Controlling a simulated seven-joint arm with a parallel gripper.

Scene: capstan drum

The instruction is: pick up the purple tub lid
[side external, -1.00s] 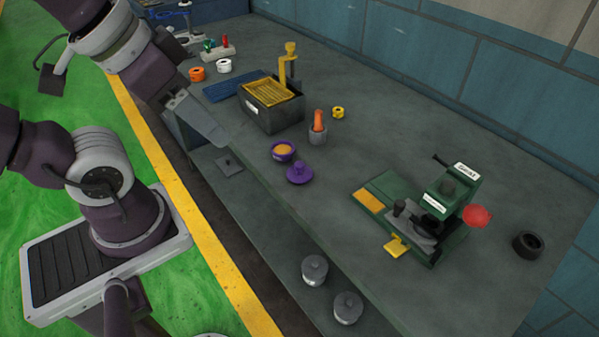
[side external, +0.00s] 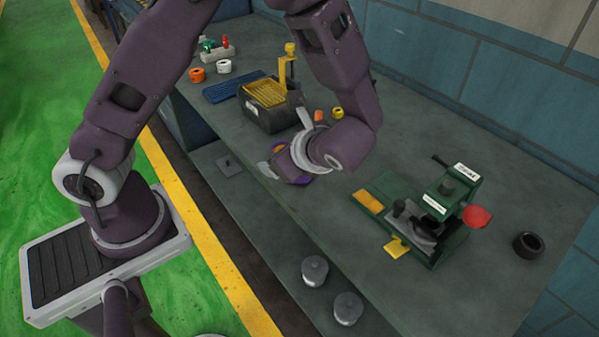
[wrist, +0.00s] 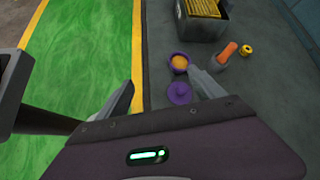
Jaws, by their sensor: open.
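The purple tub lid (wrist: 179,93), round with a knob, lies on the bench in the wrist view, just left of and below the tip of the right-hand finger. In the side view my wrist hides most of the lid. The purple tub (wrist: 180,63) with orange contents stands just beyond it. My gripper (wrist: 108,66) is open and empty, its fingers wide apart; it also shows above the bench in the side view (side external: 283,142). The lid is near the right-hand finger rather than midway between the fingers. I cannot tell the exact height gap.
A grey cup with an orange item (wrist: 228,53) and a yellow ring (wrist: 246,50) stand right of the tub. A dark box with a yellow grid (side external: 266,108) stands behind. The green capstan device (side external: 432,215) is to the right. The bench's front edge is close to the lid.

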